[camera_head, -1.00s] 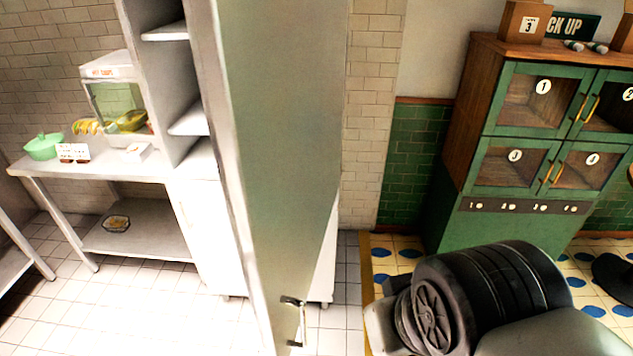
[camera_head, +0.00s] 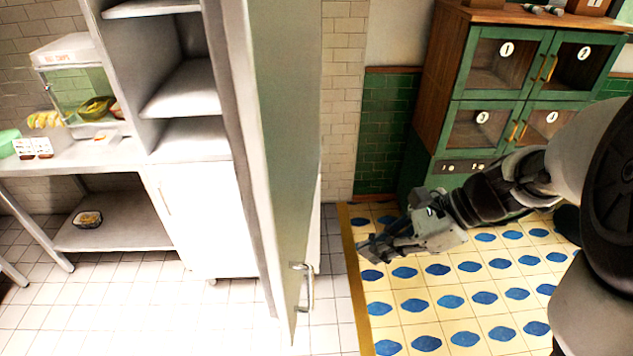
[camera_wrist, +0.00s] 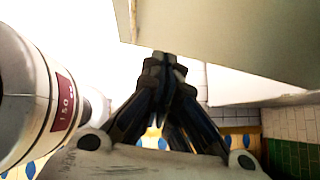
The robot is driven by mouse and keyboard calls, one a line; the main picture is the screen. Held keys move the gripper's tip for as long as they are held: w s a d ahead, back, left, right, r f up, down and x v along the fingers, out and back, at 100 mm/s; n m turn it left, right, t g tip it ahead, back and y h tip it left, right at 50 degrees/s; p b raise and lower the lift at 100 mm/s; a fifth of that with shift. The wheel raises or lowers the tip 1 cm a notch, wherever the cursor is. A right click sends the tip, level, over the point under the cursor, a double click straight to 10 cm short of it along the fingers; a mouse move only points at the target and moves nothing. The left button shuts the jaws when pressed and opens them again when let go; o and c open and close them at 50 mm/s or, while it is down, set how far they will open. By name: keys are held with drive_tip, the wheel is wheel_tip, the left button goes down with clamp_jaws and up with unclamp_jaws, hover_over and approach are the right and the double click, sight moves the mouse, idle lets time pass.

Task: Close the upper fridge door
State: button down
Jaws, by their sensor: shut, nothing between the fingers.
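The upper fridge door (camera_head: 275,150) stands wide open, seen nearly edge-on as a tall pale panel, with a metal handle (camera_head: 304,287) near its lower end. The open upper compartment of the fridge (camera_head: 185,90) shows bare shelves left of the door. The white lower door (camera_head: 195,220) is shut. My gripper (camera_head: 368,248) is shut and empty, to the right of the upper door and apart from its handle in the picture. In the wrist view my gripper's fingertips (camera_wrist: 163,62) are together, and a pale panel, seemingly the upper door (camera_wrist: 225,40), spans the upper right.
A white counter (camera_head: 120,153) with a glass display case (camera_head: 78,85) stands left of the fridge. A green locker cabinet (camera_head: 510,75) with numbered doors stands at the back right. The yellow and blue tiled floor (camera_head: 440,320) below my arm is clear.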

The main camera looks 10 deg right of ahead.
drive_tip(key=b, duration=0.4)
approach(297, 276)
wheel_tip(297, 276, down, 3)
drive_tip(key=shift+w+a+r+b, duration=0.1)
drive_tip(key=shift+a+b, duration=0.15)
drive_tip(key=shift+a, duration=0.55)
drive_tip(key=shift+w+a+r+b, duration=0.1)
drive_tip(key=shift+a+b, duration=0.1)
drive_tip(key=shift+a, duration=0.55)
